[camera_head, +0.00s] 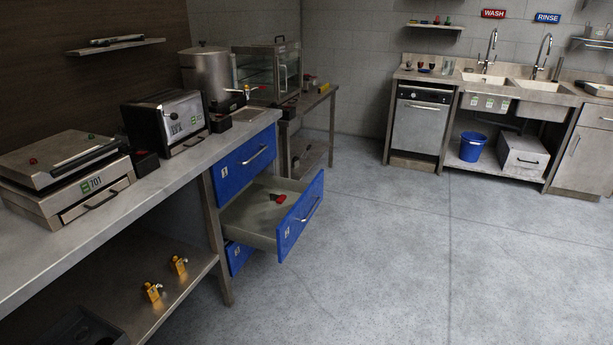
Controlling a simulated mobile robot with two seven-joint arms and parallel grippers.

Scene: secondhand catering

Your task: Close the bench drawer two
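The bench on the left has a stack of blue-fronted drawers with metal bar handles. The middle drawer (301,217) is pulled well out toward the right, and its grey inside shows a small red and dark item (278,198). The drawer above it (245,160) is shut. A lower blue drawer (240,257) is partly hidden behind the open one. The small labels on the fronts are too small to read surely. Neither of my grippers is in view.
The steel bench top (150,188) carries a boxy press-like machine (70,175), a toaster-like unit (168,122) and a tall urn (207,72). Open grey floor (400,270) lies right of the drawer. Sinks (513,88) and a blue bucket (473,147) stand at the back right.

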